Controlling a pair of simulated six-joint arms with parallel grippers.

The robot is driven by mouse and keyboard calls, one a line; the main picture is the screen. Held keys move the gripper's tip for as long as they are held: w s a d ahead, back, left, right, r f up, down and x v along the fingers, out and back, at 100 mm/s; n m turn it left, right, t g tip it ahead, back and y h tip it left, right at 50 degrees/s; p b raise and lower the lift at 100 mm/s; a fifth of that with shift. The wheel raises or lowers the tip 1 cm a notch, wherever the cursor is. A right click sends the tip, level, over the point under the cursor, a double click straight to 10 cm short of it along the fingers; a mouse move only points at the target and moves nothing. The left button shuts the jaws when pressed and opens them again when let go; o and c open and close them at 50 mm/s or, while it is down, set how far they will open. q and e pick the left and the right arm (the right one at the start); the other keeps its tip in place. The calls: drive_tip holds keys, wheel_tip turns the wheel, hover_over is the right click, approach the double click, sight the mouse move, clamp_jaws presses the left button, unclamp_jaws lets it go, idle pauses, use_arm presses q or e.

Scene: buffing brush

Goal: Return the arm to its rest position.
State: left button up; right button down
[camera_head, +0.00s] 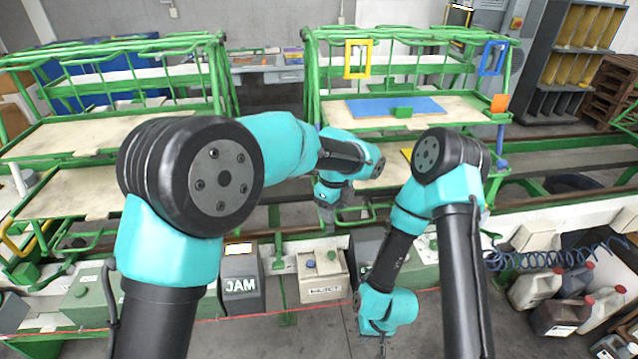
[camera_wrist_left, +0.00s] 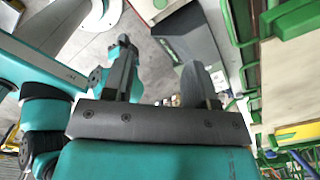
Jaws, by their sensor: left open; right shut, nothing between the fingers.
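My left arm (camera_head: 285,143) reaches forward over the line, bent at its elbow, with its wrist turned down. My left gripper (camera_head: 327,214) is a small dark shape below that wrist, above the grey boxes. In the left wrist view the two dark fingers of my left gripper (camera_wrist_left: 158,80) stand apart with nothing between them. My right arm (camera_head: 440,185) folds down at the right, and its teal wrist (camera_head: 388,310) hangs low. My right gripper (camera_head: 380,346) points down near the bottom edge, shut and empty. No buffing brush can be made out.
Green racks with pale shelves (camera_head: 100,142) stand at the left, and another rack holds a blue sheet (camera_head: 395,107). A dark box marked JAM (camera_head: 241,284) and a beige box (camera_head: 321,275) sit below my left gripper. Jugs (camera_head: 560,315) and a coiled blue hose (camera_head: 540,258) are at the right.

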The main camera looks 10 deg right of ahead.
use_arm(q)
drive_tip(key=s+a+f+n+g+h, duration=0.1)
drive_tip(key=s+a+f+n, duration=0.35)
drive_tip(key=f, duration=0.35)
drive_tip(key=s+a+f+n+g+h, duration=0.1)
drive_tip(key=s+a+f+n, duration=0.2)
drive_tip(key=s+a+f, duration=0.45)
drive_tip(key=s+a+f+n+g+h, duration=0.1)
drive_tip(key=s+a+f+n, duration=0.25)
drive_tip(key=f, duration=0.65)
drive_tip(key=s+a+f+n+t, duration=0.2)
drive_tip(key=a+f+n, duration=0.1)
drive_tip(key=a+n, duration=0.6)
drive_tip(key=s+a+f+n+t, duration=0.1)
drive_tip(key=s+a+f+n, duration=0.1)
drive_tip(key=a+n, duration=0.7)
drive_tip(key=a+f, duration=0.1)
drive_tip(key=a, duration=0.5)
drive_tip(key=shift+s+a+f+n+t+h, duration=0.25)
drive_tip(key=shift+s+a+n+t+h, duration=0.05)
drive_tip(key=shift+a+n+t+h, duration=0.1)
